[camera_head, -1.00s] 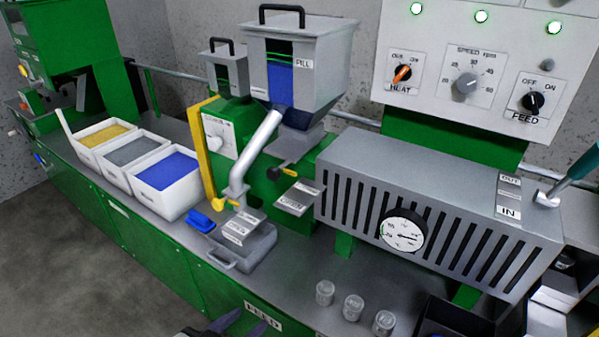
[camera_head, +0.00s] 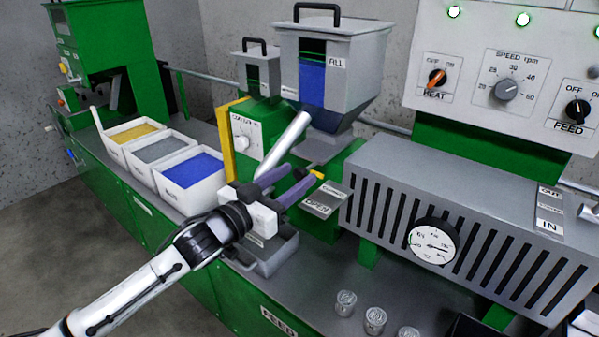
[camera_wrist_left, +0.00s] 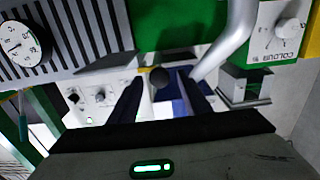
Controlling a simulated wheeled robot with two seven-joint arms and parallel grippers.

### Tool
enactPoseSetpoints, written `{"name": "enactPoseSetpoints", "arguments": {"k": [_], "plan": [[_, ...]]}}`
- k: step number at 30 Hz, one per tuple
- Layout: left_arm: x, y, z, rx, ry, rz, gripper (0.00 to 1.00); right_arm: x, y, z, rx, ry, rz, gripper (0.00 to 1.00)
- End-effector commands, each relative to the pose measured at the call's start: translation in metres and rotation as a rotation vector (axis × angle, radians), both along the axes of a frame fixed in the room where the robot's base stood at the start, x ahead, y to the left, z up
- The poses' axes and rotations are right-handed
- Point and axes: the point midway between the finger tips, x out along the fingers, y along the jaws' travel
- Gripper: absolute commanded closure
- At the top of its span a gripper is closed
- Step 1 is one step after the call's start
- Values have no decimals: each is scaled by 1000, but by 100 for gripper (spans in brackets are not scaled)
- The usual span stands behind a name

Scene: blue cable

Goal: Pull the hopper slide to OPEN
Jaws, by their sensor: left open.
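The hopper (camera_head: 325,75) is a grey box with blue pellets behind its window. The hopper slide (camera_head: 318,175) sticks out low in front of it; a yellow part shows just past my fingertips. In the left wrist view, the slide's round black knob (camera_wrist_left: 160,77) shows between the tips of my two spread fingers. Whether a finger touches it I cannot tell. My right gripper is out of view.
White bins of yellow, grey and blue pellets (camera_head: 193,172) stand left. A silver pipe (camera_head: 287,140) slopes down beside my fingers. The slotted grey barrel cover (camera_head: 455,215) with a dial gauge (camera_head: 434,241) lies right. Small clear jars (camera_head: 375,319) stand at the front.

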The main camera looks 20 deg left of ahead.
Motion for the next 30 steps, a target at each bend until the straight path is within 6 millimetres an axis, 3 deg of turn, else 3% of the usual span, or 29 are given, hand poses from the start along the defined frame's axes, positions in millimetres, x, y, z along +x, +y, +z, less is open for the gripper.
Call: {"name": "enactPoseSetpoints", "arguments": {"k": [6, 16, 24, 30], "plan": [[21, -8, 0, -1, -1, -1, 56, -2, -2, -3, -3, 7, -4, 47], [24, -9, 0, -1, 0, 0, 56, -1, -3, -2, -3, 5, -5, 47], [24, -9, 0, -1, 0, 0, 100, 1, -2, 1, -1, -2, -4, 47], [22, -13, 0, -1, 1, -8, 100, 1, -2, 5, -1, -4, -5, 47]]}}
